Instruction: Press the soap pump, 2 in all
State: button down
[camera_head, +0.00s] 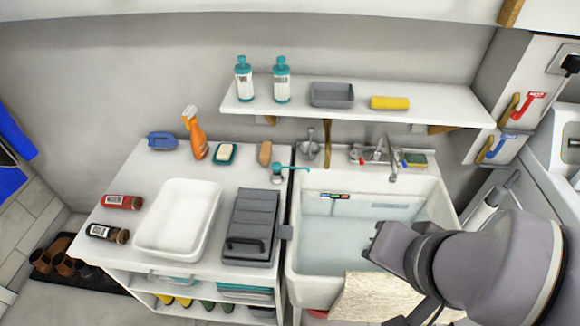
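Two white bottles with teal pump tops, the left bottle (243,84) and the right bottle (282,84), stand upright side by side on the wall shelf. A small teal-and-white pump-like fitting (277,172) is at the back of the counter, by the sink's left edge. I cannot tell which of these is the soap pump. My gripper (372,242) reaches in from the lower right over the sink basin, in front of and to the right of them all, touching none. Its fingers are seen at a poor angle, so their opening is unclear.
The white shelf (350,112) also holds a grey tray (332,95) and a yellow roll (390,103). An orange spray bottle (196,137), a white basin (178,215) and a dark grey case (252,220) crowd the counter. The faucet (385,152) stands behind the sink (430,200).

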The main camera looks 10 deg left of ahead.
aim_at(277, 167)
jog(key=j, duration=1.6)
jog(key=i+j, duration=0.55)
